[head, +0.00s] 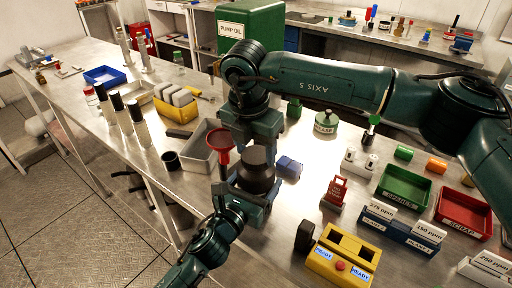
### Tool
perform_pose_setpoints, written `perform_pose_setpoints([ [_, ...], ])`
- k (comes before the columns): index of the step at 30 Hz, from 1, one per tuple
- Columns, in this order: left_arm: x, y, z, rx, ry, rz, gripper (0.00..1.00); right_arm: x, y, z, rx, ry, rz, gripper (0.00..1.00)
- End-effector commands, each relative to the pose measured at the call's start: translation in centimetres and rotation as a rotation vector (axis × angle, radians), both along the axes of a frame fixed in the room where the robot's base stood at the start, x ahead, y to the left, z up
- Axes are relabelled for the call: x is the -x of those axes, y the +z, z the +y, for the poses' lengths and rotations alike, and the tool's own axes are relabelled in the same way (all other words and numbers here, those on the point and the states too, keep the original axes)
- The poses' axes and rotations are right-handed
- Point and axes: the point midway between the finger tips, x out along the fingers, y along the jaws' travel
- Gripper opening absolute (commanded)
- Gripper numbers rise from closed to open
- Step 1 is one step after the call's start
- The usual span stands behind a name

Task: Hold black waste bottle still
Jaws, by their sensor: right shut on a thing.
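The black waste bottle (257,172) stands upright by the near edge of the steel bench, its black top showing. My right gripper (252,142) reaches down from above, over the bottle's top. It is shut on the bottle, though its fingertips are largely hidden. My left gripper (246,203) comes up from the bottom of the head view, close against the near side of the bottle. The bottle hides part of its jaws, so I cannot tell how far they are closed.
A red funnel (221,145) is just left of the bottle. A grey tray (197,155) and black cup (170,160) lie further left. A blue box (289,167) is close on the right. A yellow READY unit (342,258), green tray (404,187) and red tray (463,212) stand further right.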

Motion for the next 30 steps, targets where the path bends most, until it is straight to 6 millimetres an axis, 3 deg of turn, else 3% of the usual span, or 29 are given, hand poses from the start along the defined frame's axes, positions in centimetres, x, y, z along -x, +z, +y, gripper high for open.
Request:
perform_pose_setpoints([
  [9, 0.01, -0.17, 0.05, -0.003, 0.001, 0.003, 0.13, -0.21, 0.06, 0.21, -0.002, -0.763, 0.000, 0.35],
  [15, 0.01, -0.17, 0.05, -0.004, 0.001, 0.003, 0.13, -0.30, 0.04, 0.20, -0.002, -1.103, 0.000, 0.35],
  [27, 0.01, -0.18, 0.05, -0.004, 0.001, 0.003, 0.13, -0.29, 0.04, 0.19, -0.002, -1.188, -0.001, 0.35],
  [28, 0.01, -0.18, 0.05, -0.004, 0.001, 0.003, 0.13, -0.29, 0.04, 0.19, -0.002, -1.187, -0.001, 0.58],
  [30, 0.01, -0.18, 0.05, -0.004, 0.001, 0.003, 0.13, -0.29, 0.03, 0.19, -0.002, -1.187, -0.001, 0.63],
])
